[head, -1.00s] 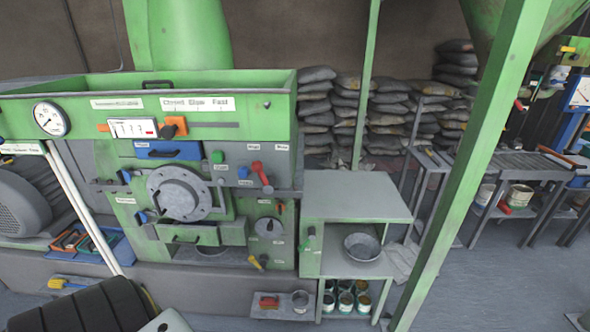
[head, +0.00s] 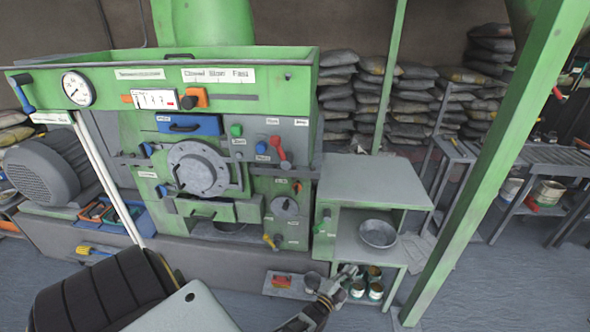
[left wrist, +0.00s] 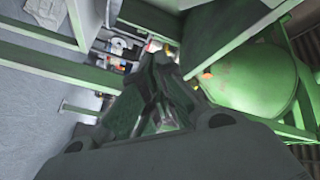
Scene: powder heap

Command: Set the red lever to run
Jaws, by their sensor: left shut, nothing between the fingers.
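The red lever (head: 279,150) is on the grey panel at the right side of the green machine, in the head view. It slants down and slightly right, below two small white label plates (head: 301,122) whose words are too small to read surely. My left gripper (head: 342,281) is low in the head view, in front of the shelf with cans, below and right of the lever and well apart from it. In the left wrist view its fingers (left wrist: 162,112) are shut with nothing between them. My right gripper is in neither view.
A blue lever (head: 262,148) and a green knob (head: 236,131) sit left of the red lever. A grey-topped cabinet (head: 375,180) with a metal bowl (head: 379,233) juts out at the right. A green post (head: 480,170) stands further right.

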